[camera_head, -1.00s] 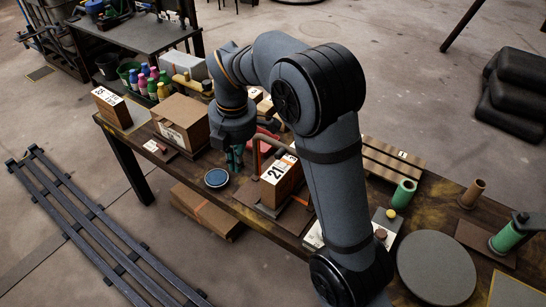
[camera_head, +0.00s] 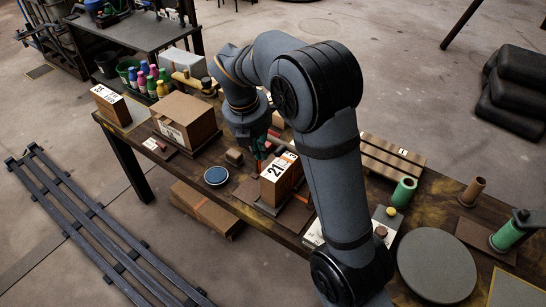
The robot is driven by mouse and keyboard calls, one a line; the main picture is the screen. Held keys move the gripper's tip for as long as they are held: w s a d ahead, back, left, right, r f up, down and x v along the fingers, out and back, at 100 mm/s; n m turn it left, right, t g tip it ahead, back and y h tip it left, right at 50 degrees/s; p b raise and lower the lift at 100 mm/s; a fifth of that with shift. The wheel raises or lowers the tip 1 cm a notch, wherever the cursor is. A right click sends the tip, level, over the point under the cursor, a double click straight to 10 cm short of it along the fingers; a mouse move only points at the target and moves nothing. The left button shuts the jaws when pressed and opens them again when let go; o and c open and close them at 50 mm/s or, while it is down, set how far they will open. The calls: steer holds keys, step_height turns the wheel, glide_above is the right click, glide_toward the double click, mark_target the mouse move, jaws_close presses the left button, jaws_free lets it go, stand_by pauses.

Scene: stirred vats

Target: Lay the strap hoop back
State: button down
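A box marked 21 (camera_head: 280,180) stands on a dark tray at the front of the workbench. A reddish-brown strap or bar, possibly the strap hoop (camera_head: 256,170), shows in part at the box's left back side. Most of it is hidden behind my gripper and the box. My gripper (camera_head: 261,153) points down just behind and left of the box, with its green fingers low beside the strap. The fingers are small and partly covered, so I cannot tell whether they touch or hold the strap.
A blue round dish (camera_head: 216,175) and a small brown block (camera_head: 234,157) lie left of my gripper. A larger carton (camera_head: 186,119) stands farther left, with several coloured bottles (camera_head: 152,81) behind it. A grey round disc (camera_head: 437,267) and a green cylinder (camera_head: 404,191) are to the right.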

steer(key=w+d+f, duration=0.1)
steer(key=f, duration=0.1)
steer(key=w+d+f, duration=0.1)
steer(key=f, duration=0.1)
steer(key=w+f+p, duration=0.1)
steer(key=w+f, duration=0.1)
steer(key=f, duration=0.1)
steer(key=shift+d+f, duration=0.1)
steer(key=shift+d, duration=0.3)
steer(key=shift+w+d, duration=0.25)
steer(key=shift+w, duration=0.2)
